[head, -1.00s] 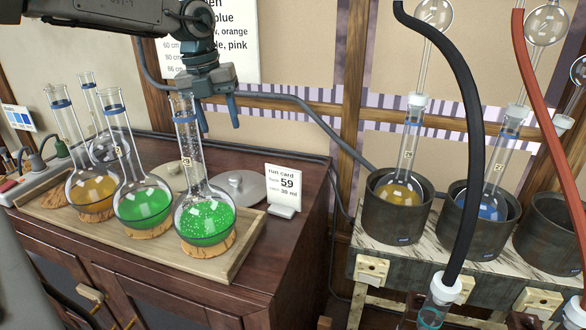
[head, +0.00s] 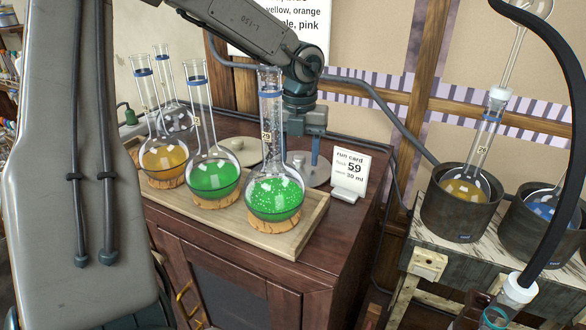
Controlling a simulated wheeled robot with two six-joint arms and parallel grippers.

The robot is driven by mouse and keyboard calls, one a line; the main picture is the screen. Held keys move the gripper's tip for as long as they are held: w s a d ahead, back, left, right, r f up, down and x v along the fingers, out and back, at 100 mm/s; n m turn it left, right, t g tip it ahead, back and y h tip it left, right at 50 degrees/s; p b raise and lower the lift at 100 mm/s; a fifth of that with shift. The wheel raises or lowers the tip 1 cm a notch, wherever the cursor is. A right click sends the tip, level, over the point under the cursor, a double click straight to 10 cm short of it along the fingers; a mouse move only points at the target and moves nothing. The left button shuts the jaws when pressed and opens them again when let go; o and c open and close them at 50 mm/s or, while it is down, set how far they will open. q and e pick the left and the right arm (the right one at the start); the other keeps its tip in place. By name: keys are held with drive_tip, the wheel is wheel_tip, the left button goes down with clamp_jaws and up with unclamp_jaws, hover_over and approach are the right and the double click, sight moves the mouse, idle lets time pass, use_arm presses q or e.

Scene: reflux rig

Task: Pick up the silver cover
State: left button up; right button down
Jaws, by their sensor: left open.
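The silver cover (head: 321,176) is a flat round grey lid. It lies on the dark wooden cabinet top, behind the tray and left of the run card. The flask with bubbling green liquid (head: 275,199) hides its left part. My left gripper (head: 303,158) points down over the cover, with its jaws open. One finger shows close above the lid's middle; the other is mostly hidden behind the flask neck. I cannot tell whether the fingers touch the lid. My right gripper is not in view.
A beige cover (head: 236,151) lies farther left. Several tall flasks stand on cork rings in a wooden tray (head: 287,244), close in front of the gripper. The run card (head: 350,173) stands just right. Dark heating pots (head: 457,214) sit on the right bench.

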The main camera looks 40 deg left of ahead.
use_arm(q)
drive_tip(key=shift+s+a+f, duration=0.1)
drive_tip(key=shift+a+f, duration=0.3)
drive_tip(key=shift+w+d, duration=0.2)
drive_tip(key=shift+w, duration=0.05)
drive_tip(key=shift+c, duration=1.1)
drive_tip(key=shift+d, duration=0.2)
drive_tip(key=c, duration=0.3)
drive_tip(key=shift+d+r, duration=0.1)
drive_tip(key=c, duration=0.6)
drive_tip(key=shift+s, duration=0.1)
drive_tip(key=shift+a, duration=0.2)
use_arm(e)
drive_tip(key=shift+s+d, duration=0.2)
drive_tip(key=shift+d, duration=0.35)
use_arm(q)
drive_tip(key=shift+a, duration=0.1)
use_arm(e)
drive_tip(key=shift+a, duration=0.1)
